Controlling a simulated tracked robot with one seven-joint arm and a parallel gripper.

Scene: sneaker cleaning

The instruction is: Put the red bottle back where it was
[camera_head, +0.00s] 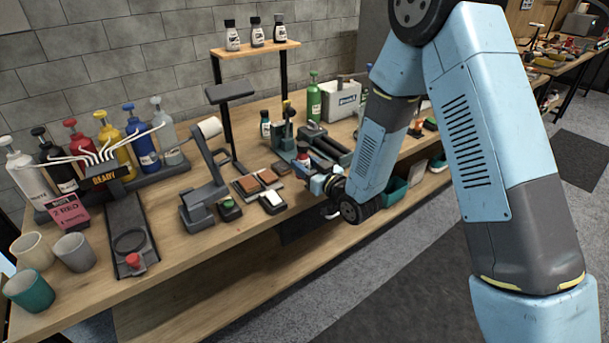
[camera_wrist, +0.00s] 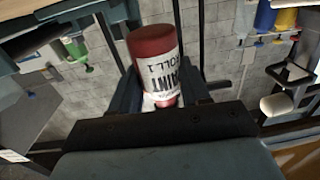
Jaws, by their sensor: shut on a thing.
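The red bottle (camera_wrist: 150,41) is in the wrist view, with a white label reading PAINT. Its red end points away from my palm, and its narrow end is down between the fingers. My gripper (camera_wrist: 160,92) is shut on it. In the head view my gripper (camera_head: 318,182) is low over the front of the workbench, right of the brown blocks. A small red and white part (camera_head: 303,158) shows by the fingers there and appears to be the held bottle. The bottle's exact tilt is hard to tell.
The workbench (camera_head: 195,243) holds a rack of pump bottles (camera_head: 105,150) at left, several cups (camera_head: 75,252), and a grey stand (camera_head: 204,203). A raised shelf (camera_head: 255,49) carries three small bottles. A green bottle (camera_head: 313,100) and a grey box (camera_head: 341,101) stand behind my gripper.

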